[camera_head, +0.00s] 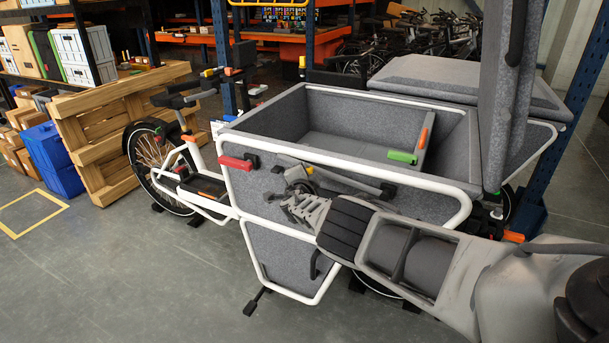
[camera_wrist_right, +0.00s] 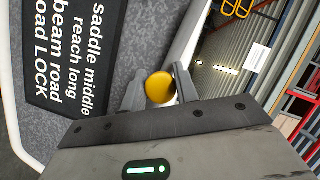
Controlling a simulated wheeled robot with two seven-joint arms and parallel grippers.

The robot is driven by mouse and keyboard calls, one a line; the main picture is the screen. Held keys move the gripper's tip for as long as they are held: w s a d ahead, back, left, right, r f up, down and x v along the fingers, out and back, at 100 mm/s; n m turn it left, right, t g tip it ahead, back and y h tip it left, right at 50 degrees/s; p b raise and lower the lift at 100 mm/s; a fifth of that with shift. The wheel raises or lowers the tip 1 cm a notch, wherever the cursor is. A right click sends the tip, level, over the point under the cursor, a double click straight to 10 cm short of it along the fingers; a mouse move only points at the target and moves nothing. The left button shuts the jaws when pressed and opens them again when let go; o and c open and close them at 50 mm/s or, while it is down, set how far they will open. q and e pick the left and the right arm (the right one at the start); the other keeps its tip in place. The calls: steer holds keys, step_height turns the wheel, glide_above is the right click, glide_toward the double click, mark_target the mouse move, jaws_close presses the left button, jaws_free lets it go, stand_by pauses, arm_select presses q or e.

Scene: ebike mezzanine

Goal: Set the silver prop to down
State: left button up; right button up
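A slim silver-grey bar (camera_head: 345,180), which looks like the silver prop, lies along the near side of the grey cargo box (camera_head: 400,198). It slopes gently down to the right to a dark fitting at its right end. A yellow round knob (camera_head: 309,170) shows at its left part. My right gripper (camera_head: 303,195) is at the box side by this knob. In the right wrist view the yellow knob (camera_wrist_right: 160,87) sits between the two fingers, which look closed against it. The gripper hides part of the bar's left end. My left gripper is not in view.
A red handle (camera_head: 236,163) is left on the box; a green one (camera_head: 402,157) and an orange one (camera_head: 423,138) are inside. A raised grey lid (camera_head: 508,90) stands at right. A black label panel (camera_wrist_right: 78,45) is near the fingers. The floor at left front is clear.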

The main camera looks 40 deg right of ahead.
steer(key=o, duration=0.4)
steer(key=shift+d, duration=0.1)
steer(key=shift+s, duration=0.1)
